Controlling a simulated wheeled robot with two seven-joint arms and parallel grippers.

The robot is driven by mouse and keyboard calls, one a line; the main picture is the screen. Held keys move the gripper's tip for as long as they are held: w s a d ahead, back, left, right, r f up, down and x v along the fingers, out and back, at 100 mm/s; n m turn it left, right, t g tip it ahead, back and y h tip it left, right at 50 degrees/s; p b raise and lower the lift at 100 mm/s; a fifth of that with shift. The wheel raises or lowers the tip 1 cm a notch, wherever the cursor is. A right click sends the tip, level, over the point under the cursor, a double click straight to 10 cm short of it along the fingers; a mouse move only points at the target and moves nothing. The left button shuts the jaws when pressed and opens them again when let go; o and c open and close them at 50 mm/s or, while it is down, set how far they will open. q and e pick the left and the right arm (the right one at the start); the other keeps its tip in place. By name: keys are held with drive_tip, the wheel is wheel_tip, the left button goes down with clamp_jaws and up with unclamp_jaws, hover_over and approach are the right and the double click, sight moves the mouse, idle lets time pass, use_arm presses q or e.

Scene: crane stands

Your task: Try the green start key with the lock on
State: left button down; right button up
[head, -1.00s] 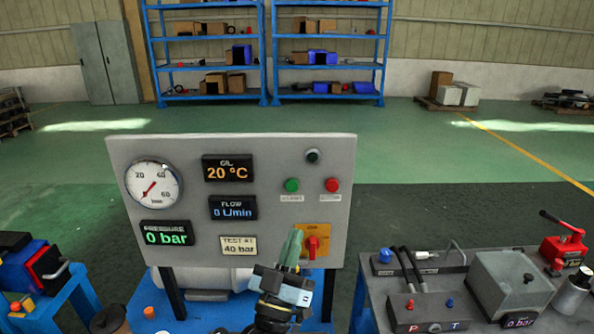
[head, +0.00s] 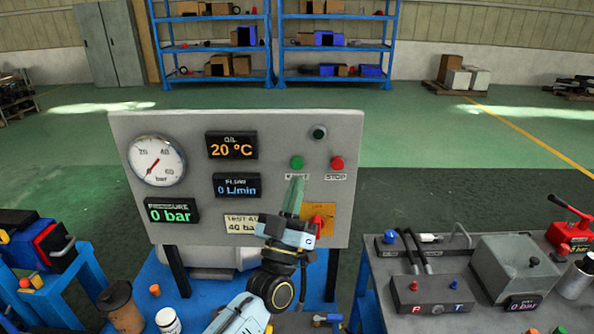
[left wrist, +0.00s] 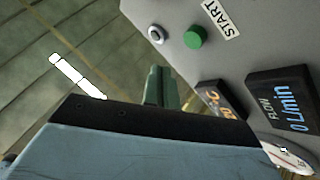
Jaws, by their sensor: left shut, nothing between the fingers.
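The green start key (head: 297,162) sits on the grey panel (head: 284,199) above a START label. It also shows in the left wrist view (left wrist: 195,37). The red stop key (head: 337,163) is to its right. A yellow plate with a red handle (head: 319,222), perhaps the lock, is below and partly hidden by my left gripper. My left gripper (head: 296,181) is shut and empty, its green fingers pointing up just below the start key in the head view. In the left wrist view the fingertips (left wrist: 157,72) appear apart from the key. My right gripper is out of view.
A dark lamp (head: 319,132) is above the keys. The panel has a pressure gauge (head: 157,161), a 0 bar display (head: 171,211) and a 0 L/min display (head: 237,185). A cup (head: 122,308) and a white jar (head: 168,320) stand on the blue bench at front left.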

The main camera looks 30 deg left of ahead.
sight(299, 160)
use_arm(q)
drive_tip(key=w, duration=0.1)
drive_tip(key=w+a+b, duration=0.1)
drive_tip(key=w+a, duration=0.1)
drive_tip(key=shift+w, duration=0.35)
drive_tip(key=shift+d, duration=0.1)
idle(0.5)
drive_tip(key=shift+b, duration=0.3)
idle(0.9)
drive_tip(key=shift+w, duration=0.15)
drive_tip(key=shift+w+a, duration=0.2)
drive_tip(key=shift+w, duration=0.05)
drive_tip(key=shift+w+a+b, duration=0.25)
drive_tip(key=shift+w+b, duration=0.2)
idle(0.6)
drive_tip(key=shift+s, duration=0.1)
drive_tip(key=shift+s+d+p, duration=0.45)
drive_tip(key=shift+s+p, duration=0.15)
drive_tip(key=shift+s, duration=0.15)
